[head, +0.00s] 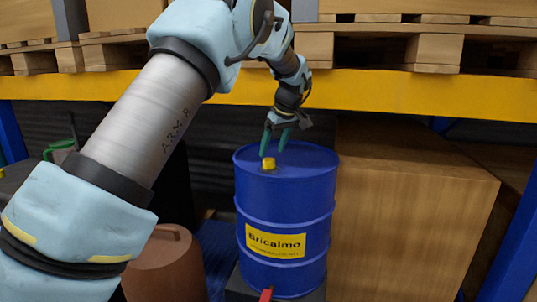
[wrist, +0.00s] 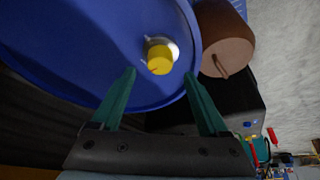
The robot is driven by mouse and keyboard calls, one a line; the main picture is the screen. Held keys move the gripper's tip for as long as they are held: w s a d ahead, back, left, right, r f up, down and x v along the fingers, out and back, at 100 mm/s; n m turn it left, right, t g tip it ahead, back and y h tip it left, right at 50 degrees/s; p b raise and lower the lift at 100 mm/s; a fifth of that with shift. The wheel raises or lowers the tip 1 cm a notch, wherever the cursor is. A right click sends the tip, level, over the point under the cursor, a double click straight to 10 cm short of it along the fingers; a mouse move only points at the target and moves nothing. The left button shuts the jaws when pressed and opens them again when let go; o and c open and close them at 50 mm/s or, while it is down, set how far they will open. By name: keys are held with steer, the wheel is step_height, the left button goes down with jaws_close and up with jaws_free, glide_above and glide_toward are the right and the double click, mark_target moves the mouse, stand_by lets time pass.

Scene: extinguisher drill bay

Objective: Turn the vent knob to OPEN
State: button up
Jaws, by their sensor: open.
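The vent knob (head: 268,164) is a small yellow cap on top of a blue drum (head: 287,217) with a yellow "Bricalmo" label. In the wrist view the knob (wrist: 159,58) sits on a pale round base near the drum's rim, with small white marks beside it; no lettering is readable. My gripper (head: 274,148) is open above the drum top, pointing down, close to the knob. In the wrist view the green fingers (wrist: 159,75) are spread, with the knob ahead between their tips. I cannot see any contact.
A yellow shelf beam (head: 390,94) with pallets runs above and behind the drum. A large brown box (head: 415,215) stands close on the right. A brown rounded container (head: 168,265) is at the lower left. A red part (head: 266,294) shows at the drum's foot.

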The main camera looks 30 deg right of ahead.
mark_target(269, 159)
steer(key=shift+p+x, duration=0.4)
steer(key=shift+x, duration=1.65)
jaws_close()
